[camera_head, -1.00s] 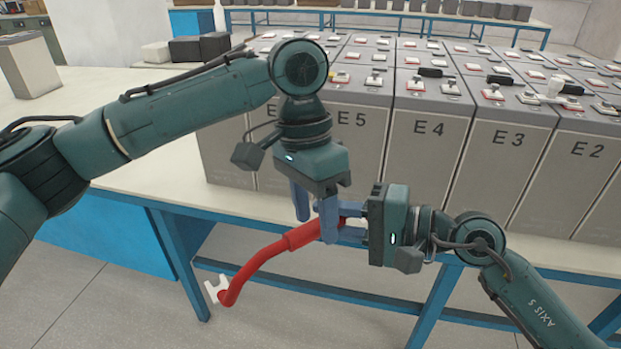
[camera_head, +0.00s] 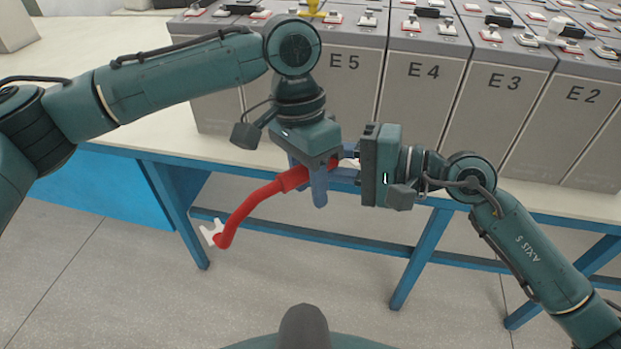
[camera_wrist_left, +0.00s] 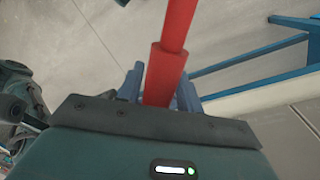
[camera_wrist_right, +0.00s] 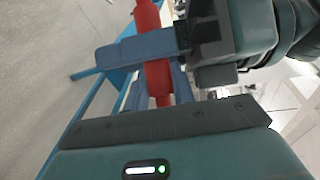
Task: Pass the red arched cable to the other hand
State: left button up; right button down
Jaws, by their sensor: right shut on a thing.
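The red arched cable (camera_head: 252,204) hangs in front of the table edge. Its lower left end carries a pale connector (camera_head: 211,233); its upper end is partly hidden by the grippers. My right gripper (camera_head: 340,173) is shut on the cable's upper part from the right. My left gripper (camera_head: 308,180) points down from above, with its fingers on either side of the cable close to the right gripper. In the left wrist view the cable (camera_wrist_left: 166,72) runs between the left fingers, which look open around it. The right wrist view shows the cable (camera_wrist_right: 158,78) between the right fingers.
Grey battery blocks (camera_head: 425,95) marked E2 to E5 stand in rows on the pale table (camera_head: 110,120) behind the grippers. Blue table legs and rails (camera_head: 420,260) lie below and behind the cable. The floor in front is clear.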

pick_arm(q)
jog(key=shift+s+d, duration=0.3)
jog(key=shift+s, duration=0.05)
grip_shut()
jog(key=shift+o, duration=2.3)
grip_release()
jog(key=shift+r, duration=0.1)
jog(key=shift+o, duration=0.4)
jog(key=shift+w+a, duration=0.15)
